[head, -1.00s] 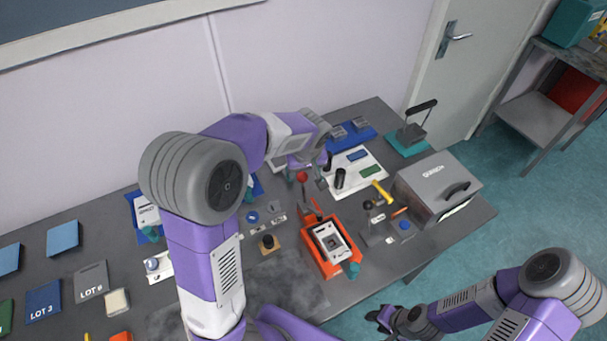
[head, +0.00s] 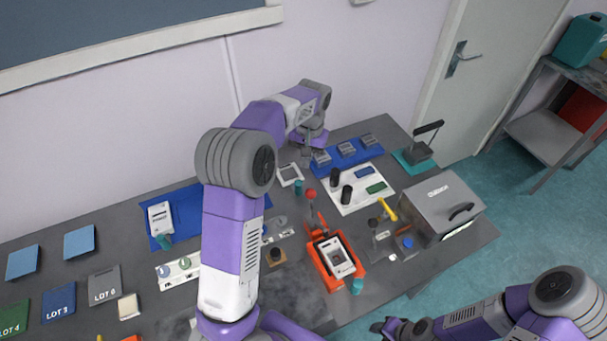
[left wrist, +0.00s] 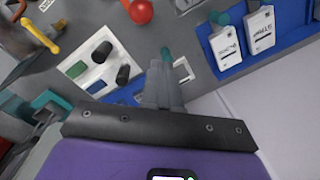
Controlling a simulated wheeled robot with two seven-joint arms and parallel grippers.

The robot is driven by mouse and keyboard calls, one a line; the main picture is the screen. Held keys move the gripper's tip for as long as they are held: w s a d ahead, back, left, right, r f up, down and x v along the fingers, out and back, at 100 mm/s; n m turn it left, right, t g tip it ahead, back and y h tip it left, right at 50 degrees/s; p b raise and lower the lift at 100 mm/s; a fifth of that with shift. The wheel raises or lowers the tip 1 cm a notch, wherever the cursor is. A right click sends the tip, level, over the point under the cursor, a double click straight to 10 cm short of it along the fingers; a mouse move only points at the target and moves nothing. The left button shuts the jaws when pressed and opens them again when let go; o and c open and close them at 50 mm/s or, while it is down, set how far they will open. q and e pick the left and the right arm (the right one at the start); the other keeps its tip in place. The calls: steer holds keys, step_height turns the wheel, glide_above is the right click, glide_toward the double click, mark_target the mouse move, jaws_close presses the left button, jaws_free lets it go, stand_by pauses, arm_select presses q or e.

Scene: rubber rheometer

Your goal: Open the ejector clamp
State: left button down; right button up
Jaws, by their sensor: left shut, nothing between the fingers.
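An orange fixture (head: 358,272), which looks like the ejector clamp, stands near the table's front edge. It holds a white framed piece (head: 336,256) with a dark middle. Its lever with a red ball knob (head: 310,193) stands up at the back; the knob also shows at the top of the left wrist view (left wrist: 140,11). My left gripper (head: 308,157) is behind the knob, apart from it, over the back of the table. In the left wrist view its fingers (left wrist: 162,80) are together and empty. My right gripper (head: 384,327) is low at the bottom edge, away from the fixture; its jaws are unclear.
Behind the fixture lie a white board with black cylinders (head: 358,200), a blue tray (head: 347,155) and a white frame (head: 290,175). A yellow-handled tool (head: 387,210) and a grey box (head: 440,205) stand to the right. My left forearm crosses the table's left part.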

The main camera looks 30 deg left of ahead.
arm_select(q)
steer(key=w+a+r+m+g+h+p, duration=0.1)
steer(key=a+m+g+h+p, duration=0.1)
steer(key=a+m+h+p, duration=0.35)
steer(key=s+d+f+m, duration=0.1)
steer(key=s+d+f, duration=0.2)
steer(key=d+f, duration=0.2)
steer(key=shift+s+d+f+y, duration=0.25)
steer(key=shift+d+f+y, duration=0.1)
steer(key=shift+f, duration=1.35)
